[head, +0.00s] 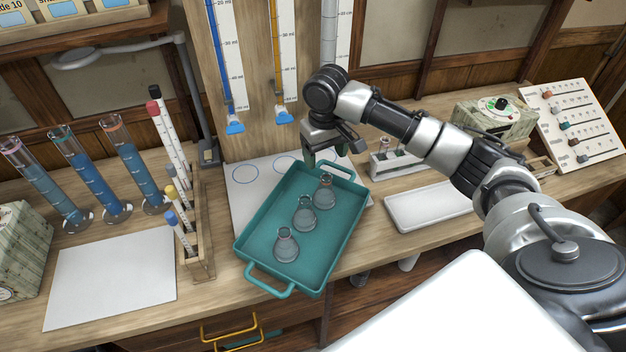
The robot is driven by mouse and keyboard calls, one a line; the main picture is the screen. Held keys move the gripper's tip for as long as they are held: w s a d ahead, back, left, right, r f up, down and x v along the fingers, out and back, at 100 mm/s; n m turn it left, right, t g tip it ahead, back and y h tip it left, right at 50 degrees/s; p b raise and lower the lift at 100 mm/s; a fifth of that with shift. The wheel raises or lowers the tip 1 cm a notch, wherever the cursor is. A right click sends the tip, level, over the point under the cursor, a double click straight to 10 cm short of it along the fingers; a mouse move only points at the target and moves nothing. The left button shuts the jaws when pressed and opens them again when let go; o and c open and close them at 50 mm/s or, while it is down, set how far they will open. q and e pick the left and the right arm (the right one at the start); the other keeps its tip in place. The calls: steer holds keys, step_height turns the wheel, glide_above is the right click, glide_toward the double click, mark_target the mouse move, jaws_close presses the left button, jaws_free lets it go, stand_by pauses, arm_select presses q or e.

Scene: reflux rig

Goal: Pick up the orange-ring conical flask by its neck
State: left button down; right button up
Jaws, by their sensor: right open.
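A teal tray (258,222) on the bench holds three small conical flasks standing upright in a slanting row. The far flask (324,197) has a ring at its neck that looks orange-brown. The middle flask (304,216) has a faint ring whose colour I cannot make out well. The near flask (286,247) has a pinkish-red ring. My right gripper (327,156) is open and empty, pointing down above the far end of the tray, just beyond and above the far flask's neck. It touches no flask. My left gripper is out of view.
Left of the tray stand a wooden rack (202,235) with capped tubes and several blue-filled cylinders (84,180). Burettes (284,60) hang behind the tray. A white tray (428,208) and a small rack (397,162) lie to the right, near my right arm.

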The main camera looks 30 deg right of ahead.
mark_target(326, 183)
steer(key=shift+w+f, duration=0.2)
steer(key=shift+f, duration=0.15)
steer(key=f, duration=0.2)
steer(key=s+f, duration=0.1)
steer(key=f, duration=0.1)
steer(key=shift+d+p, duration=0.15)
steer(key=shift+p, duration=0.25)
steer(key=shift+w+f, duration=0.1)
steer(key=shift+f, duration=0.2)
steer(key=f+p, duration=0.1)
steer(key=f, duration=0.3)
steer(key=shift+w+d+f+p, duration=0.1)
steer(key=shift+w+f+p, duration=0.1)
steer(key=shift+f+p, duration=0.15)
steer(key=shift+f, duration=0.25)
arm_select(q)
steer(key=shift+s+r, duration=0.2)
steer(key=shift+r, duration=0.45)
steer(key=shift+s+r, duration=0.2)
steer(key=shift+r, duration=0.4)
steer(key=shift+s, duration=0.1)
arm_select(e)
steer(key=shift+c, duration=0.5)
steer(key=shift+c, duration=1.3)
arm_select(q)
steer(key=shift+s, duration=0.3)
arm_select(e)
steer(key=c, duration=0.7)
